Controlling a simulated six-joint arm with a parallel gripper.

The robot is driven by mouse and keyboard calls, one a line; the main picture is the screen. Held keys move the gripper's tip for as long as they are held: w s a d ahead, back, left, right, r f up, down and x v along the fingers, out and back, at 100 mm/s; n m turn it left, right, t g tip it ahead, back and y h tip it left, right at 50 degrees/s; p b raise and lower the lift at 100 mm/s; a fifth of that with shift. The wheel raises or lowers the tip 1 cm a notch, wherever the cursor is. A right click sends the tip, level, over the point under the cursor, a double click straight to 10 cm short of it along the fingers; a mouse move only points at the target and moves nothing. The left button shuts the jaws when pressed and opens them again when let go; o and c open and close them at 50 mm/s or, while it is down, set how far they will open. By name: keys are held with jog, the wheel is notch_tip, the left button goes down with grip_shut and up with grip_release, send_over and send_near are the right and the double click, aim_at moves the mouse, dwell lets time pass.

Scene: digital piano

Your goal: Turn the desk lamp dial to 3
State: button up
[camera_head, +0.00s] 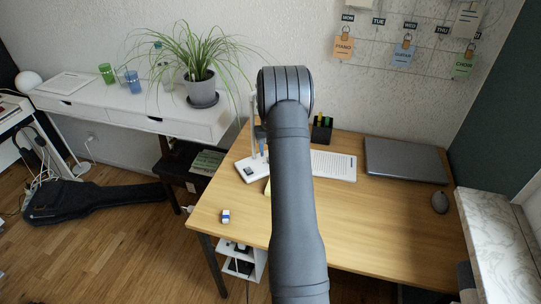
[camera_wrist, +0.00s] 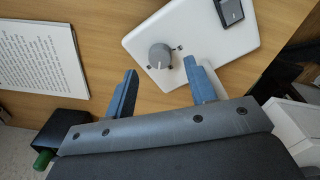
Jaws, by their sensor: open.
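The desk lamp's white base (camera_wrist: 195,28) lies on the wooden desk in the wrist view. Its grey round dial (camera_wrist: 159,56) has a light pointer line and small dark marks beside it; I cannot read the numbers. My gripper (camera_wrist: 165,82) is open, its two blue-grey fingers apart, with the dial just beyond the gap between the fingertips and nothing held. In the head view the lamp base (camera_head: 246,171) stands at the desk's left side, and my arm hides part of the lamp. The gripper's fingertips are hard to make out there.
A black switch (camera_wrist: 229,11) sits on the lamp base. A printed sheet or keyboard-like white item (camera_head: 334,165), a laptop (camera_head: 404,160), a mouse (camera_head: 440,202) and a pen holder (camera_head: 322,130) are on the desk. A small blue-white object (camera_head: 225,216) lies near the front left.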

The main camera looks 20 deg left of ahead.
notch_tip(320, 180, up, 9)
jog(key=shift+f, duration=0.15)
dwell(0.4)
jog(key=s+d+r+n+t+y, duration=0.3)
jog(key=s+d+r+n, duration=0.1)
jog(key=s+d, duration=0.15)
jog(key=shift+n+y, duration=0.3)
jog(key=x, duration=1.7)
jog(key=shift+w+d+f, duration=0.1)
jog(key=shift+w+f, duration=0.2)
jog(key=shift+w, duration=0.15)
jog(key=c, duration=1)
